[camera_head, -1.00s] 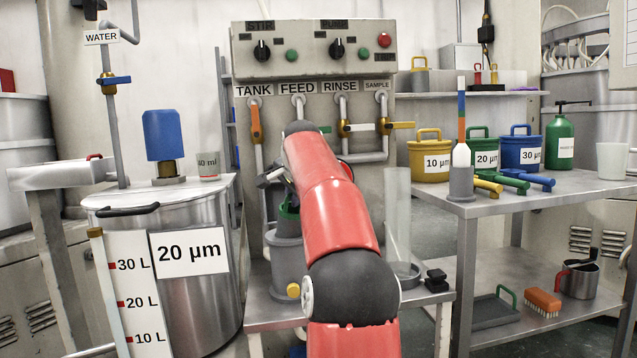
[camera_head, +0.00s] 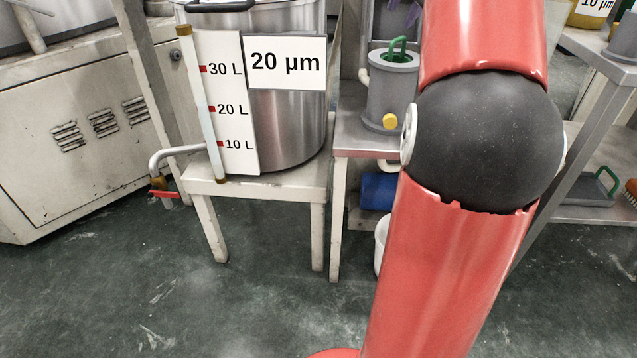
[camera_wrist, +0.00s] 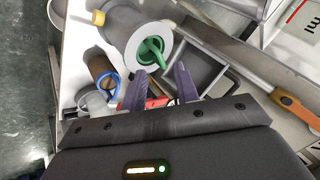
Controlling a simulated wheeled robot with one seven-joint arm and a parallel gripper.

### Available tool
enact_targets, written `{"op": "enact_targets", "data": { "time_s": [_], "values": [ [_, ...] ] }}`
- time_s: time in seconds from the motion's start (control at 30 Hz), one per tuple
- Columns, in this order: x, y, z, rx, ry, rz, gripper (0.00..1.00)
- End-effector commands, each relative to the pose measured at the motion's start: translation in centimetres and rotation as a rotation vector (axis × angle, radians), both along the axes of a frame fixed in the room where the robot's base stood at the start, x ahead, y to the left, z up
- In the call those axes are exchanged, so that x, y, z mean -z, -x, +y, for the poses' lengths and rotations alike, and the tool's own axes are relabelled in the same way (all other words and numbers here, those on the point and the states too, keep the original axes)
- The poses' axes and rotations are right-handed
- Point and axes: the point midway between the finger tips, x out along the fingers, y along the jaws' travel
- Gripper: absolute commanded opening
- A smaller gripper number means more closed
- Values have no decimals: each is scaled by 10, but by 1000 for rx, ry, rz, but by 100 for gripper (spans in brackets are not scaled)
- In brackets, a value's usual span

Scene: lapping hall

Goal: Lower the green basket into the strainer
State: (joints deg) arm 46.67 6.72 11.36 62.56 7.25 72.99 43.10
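The strainer is a grey cylinder (camera_head: 385,105) with a yellow knob, standing on a low metal table. In the wrist view its pale round rim (camera_wrist: 172,35) is seen from above. The green basket (camera_wrist: 150,48) sits inside the strainer; its green handle stands up above the rim, and the head view shows this handle too (camera_head: 398,46). The basket's body is mostly hidden by the strainer. My gripper (camera_wrist: 158,86) has its two dark purple fingers spread apart, with the handle beyond their tips and nothing visibly held. In the head view only purple finger parts show at the top edge.
A steel tank (camera_head: 290,110) labelled 20 µm stands left of the strainer. The wrist view shows a grey square tray (camera_wrist: 205,70), a blue-handled container (camera_wrist: 103,72), and an orange valve handle (camera_wrist: 290,104) nearby. A blue cylinder (camera_head: 378,190) lies below the table.

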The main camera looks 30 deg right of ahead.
Motion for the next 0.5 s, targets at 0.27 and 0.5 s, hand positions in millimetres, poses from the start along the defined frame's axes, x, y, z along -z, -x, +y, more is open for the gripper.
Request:
{"op": "enact_targets", "data": {
  "time_s": [0.27,0.5],
  "values": [
    [72,47,163,-456,214,160,31],
    [178,142,252,-888,400,248,31]
  ]
}}
